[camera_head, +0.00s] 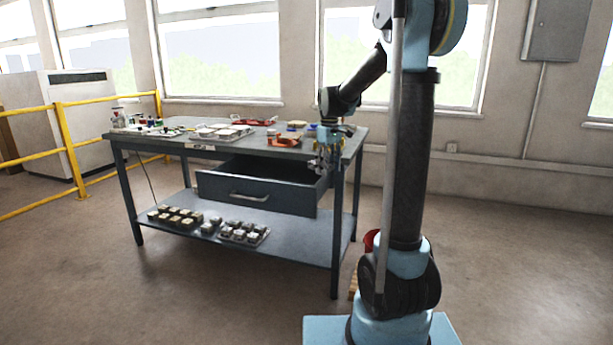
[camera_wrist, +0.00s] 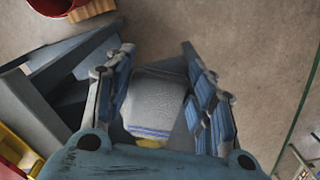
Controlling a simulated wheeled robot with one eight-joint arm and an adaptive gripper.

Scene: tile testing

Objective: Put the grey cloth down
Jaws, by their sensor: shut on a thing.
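The grey cloth (camera_wrist: 155,98) is pale grey with blue stripes near its lower edge and shows between my fingers in the wrist view. My gripper (camera_wrist: 157,50) is shut on it, one blue-padded finger on each side. In the head view my gripper (camera_head: 326,160) hangs at the right end of the workbench (camera_head: 190,146), near the open drawer (camera_head: 258,194). I cannot make out the cloth clearly there. The wrist view shows bare floor beyond the fingertips and the dark bench structure to the left.
Trays and small items crowd the bench top. The lower shelf (camera_head: 297,247) holds several small blocks. Yellow railings (camera_head: 65,150) stand left. The floor in front is clear.

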